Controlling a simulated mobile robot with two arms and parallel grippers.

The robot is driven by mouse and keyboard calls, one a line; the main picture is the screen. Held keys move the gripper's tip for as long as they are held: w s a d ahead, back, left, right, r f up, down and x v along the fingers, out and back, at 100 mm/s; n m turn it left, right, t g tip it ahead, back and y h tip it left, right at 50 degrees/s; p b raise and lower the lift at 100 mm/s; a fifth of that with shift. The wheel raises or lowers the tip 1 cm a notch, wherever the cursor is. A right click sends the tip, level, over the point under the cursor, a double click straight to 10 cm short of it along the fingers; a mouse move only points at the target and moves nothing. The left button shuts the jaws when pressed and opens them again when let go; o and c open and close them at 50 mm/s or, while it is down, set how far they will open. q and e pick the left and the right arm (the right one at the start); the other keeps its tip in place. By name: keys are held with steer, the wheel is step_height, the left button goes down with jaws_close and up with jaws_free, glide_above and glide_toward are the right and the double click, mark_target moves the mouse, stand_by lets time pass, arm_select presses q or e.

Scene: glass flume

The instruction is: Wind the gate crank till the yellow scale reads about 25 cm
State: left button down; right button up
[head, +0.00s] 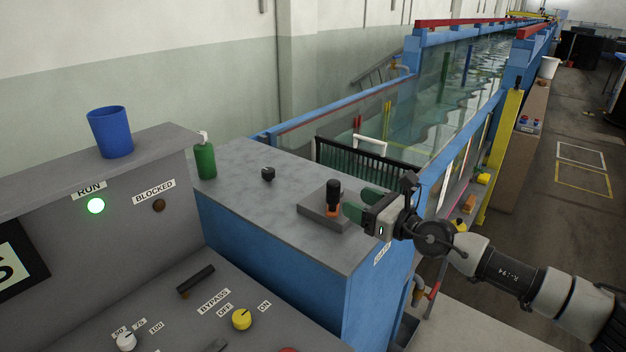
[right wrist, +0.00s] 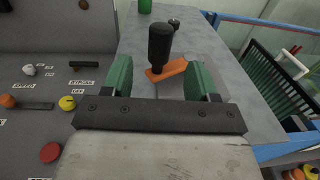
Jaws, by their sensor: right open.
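The gate crank has an upright black knob (head: 333,191) on a short orange arm (right wrist: 168,71), mounted on a grey block (head: 312,209) on the blue cabinet's top. My right gripper (head: 354,201) reaches in from the right, its green fingers open and pointing at the knob. In the right wrist view the knob (right wrist: 160,44) stands ahead of and between the spread fingers, apart from both. A tall yellow strip (head: 499,160) stands beside the flume; it may be the scale, but no marks are readable. My left gripper is not in view.
A green bottle (head: 205,161) and a small black knob (head: 268,174) stand on the cabinet top (head: 250,200). A blue cup (head: 110,132) sits on the console ledge. The RUN lamp (head: 96,205) glows green. A black-railed rack (head: 368,155) stands behind the crank.

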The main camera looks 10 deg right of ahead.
mark_target(339, 193)
steer(key=shift+w+a, duration=0.25)
steer(key=shift+w, duration=0.1)
steer(key=shift+w+a+r, duration=0.2)
steer(key=shift+w, duration=0.05)
steer(key=x, duration=0.7)
steer(key=shift+w+f+b, duration=0.1)
steer(key=shift+f+b, duration=0.15)
steer(key=shift+b, duration=0.15)
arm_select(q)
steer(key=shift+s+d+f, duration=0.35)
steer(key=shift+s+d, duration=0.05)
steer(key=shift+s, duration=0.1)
arm_select(e)
steer(key=shift+w+a+r, duration=0.1)
steer(key=shift+w+a, duration=0.1)
steer(key=shift+w, duration=0.1)
